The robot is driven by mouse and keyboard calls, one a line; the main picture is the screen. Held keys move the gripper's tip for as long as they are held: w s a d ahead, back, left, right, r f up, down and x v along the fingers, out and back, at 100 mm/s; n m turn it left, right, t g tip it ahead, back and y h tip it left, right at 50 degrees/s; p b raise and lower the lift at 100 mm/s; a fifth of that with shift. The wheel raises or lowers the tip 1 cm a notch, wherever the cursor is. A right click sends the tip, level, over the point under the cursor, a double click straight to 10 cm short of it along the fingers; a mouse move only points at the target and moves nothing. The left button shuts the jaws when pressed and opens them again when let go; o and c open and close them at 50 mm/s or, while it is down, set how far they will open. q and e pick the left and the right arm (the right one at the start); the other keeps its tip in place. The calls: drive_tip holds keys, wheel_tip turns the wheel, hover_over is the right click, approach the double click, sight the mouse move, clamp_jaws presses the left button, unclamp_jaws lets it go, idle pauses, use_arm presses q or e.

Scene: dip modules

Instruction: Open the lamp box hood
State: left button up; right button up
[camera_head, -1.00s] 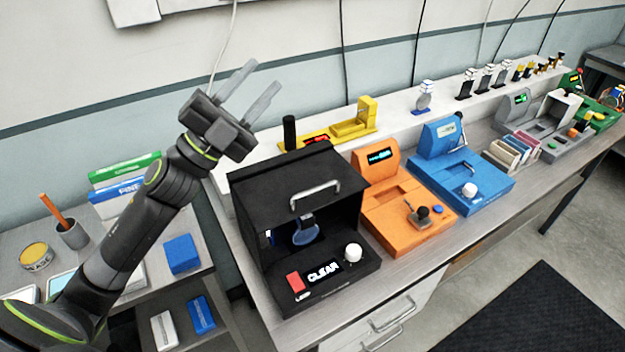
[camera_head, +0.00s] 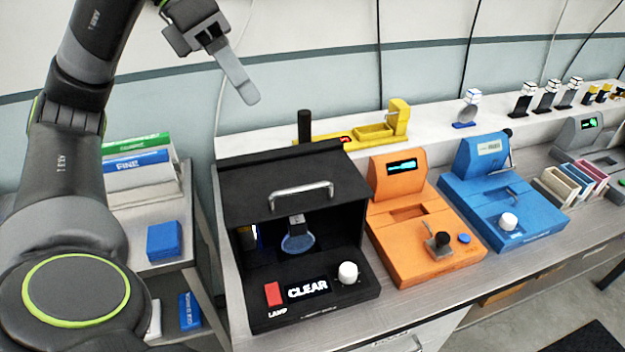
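The black lamp box (camera_head: 238,291) stands on the bench at centre left. Its hood (camera_head: 262,182) is a slanted black panel over the top, with a silver bar handle (camera_head: 301,190) near its front edge. Below the hood the front is open, showing a round bluish lens (camera_head: 297,243) inside. The front panel has a red button, a "CLEAR" display and a white knob. My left gripper (camera_head: 248,96) is in the air above and behind the box's left part, apart from the hood and handle. Only one finger shows clearly, pointing down; its opening cannot be judged. My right gripper is out of view.
An orange station (camera_head: 423,262) stands close to the box's right, then a blue station (camera_head: 525,220). A yellow device (camera_head: 399,113) and a black post (camera_head: 304,126) are on the shelf behind. A side table with a blue block (camera_head: 163,241) is at left.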

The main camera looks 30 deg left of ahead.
use_arm(q)
drive_tip(key=a+y, duration=0.1)
drive_tip(key=a, duration=0.1)
approach(292, 189)
drive_tip(key=x, duration=0.4)
drive_tip(key=w+b+x, duration=0.1)
drive_tip(key=x, duration=0.1)
drive_tip(key=shift+d+f, duration=0.15)
drive_tip(key=shift+d, duration=0.25)
drive_tip(key=shift+w+d+f, duration=0.1)
drive_tip(key=shift+d+f, duration=0.1)
drive_tip(key=shift+f, duration=0.4)
clamp_jaws()
